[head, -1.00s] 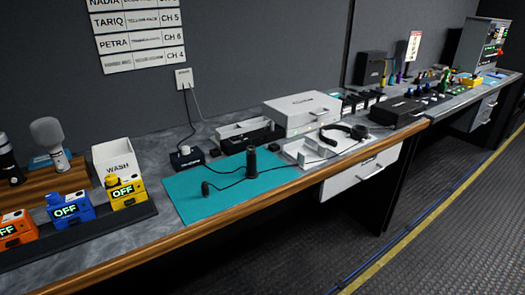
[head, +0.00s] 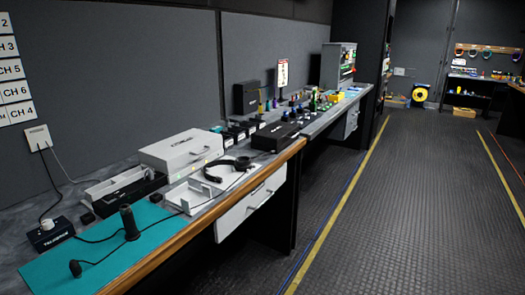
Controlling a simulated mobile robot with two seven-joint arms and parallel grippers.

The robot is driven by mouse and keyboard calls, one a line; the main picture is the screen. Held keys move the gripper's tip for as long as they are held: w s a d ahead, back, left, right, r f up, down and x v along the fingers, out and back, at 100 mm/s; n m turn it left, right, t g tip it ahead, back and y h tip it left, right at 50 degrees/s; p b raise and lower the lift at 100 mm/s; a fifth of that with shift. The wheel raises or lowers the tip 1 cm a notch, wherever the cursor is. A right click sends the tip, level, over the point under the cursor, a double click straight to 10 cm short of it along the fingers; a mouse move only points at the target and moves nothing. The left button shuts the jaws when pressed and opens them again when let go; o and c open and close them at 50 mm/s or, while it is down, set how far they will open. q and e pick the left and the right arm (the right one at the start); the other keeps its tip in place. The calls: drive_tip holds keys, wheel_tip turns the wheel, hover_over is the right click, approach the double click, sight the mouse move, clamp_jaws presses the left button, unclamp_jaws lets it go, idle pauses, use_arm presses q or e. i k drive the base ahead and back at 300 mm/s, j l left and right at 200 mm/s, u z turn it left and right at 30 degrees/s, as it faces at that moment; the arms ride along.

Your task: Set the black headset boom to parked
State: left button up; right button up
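The black headset (head: 229,168) lies on the worktop near its wooden front edge, beside a low white open tray (head: 190,195). Its boom is too small to make out, so I cannot tell its position. Neither of my grippers shows in the head view.
A teal mat (head: 90,262) with a black upright handle (head: 129,223) and a cable lies at the near left. A white case (head: 180,150) and a black box (head: 275,136) stand around the headset. A white drawer (head: 250,205) is below. The floor (head: 400,220) at right is clear.

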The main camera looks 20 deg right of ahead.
sight(272, 152)
drive_tip(key=i+l+z, duration=0.15)
drive_tip(key=i+l, duration=0.35)
drive_tip(key=l, duration=0.2)
drive_tip(key=i+l+z, duration=0.2)
drive_tip(key=i+l, duration=0.3)
drive_tip(key=l, duration=0.1)
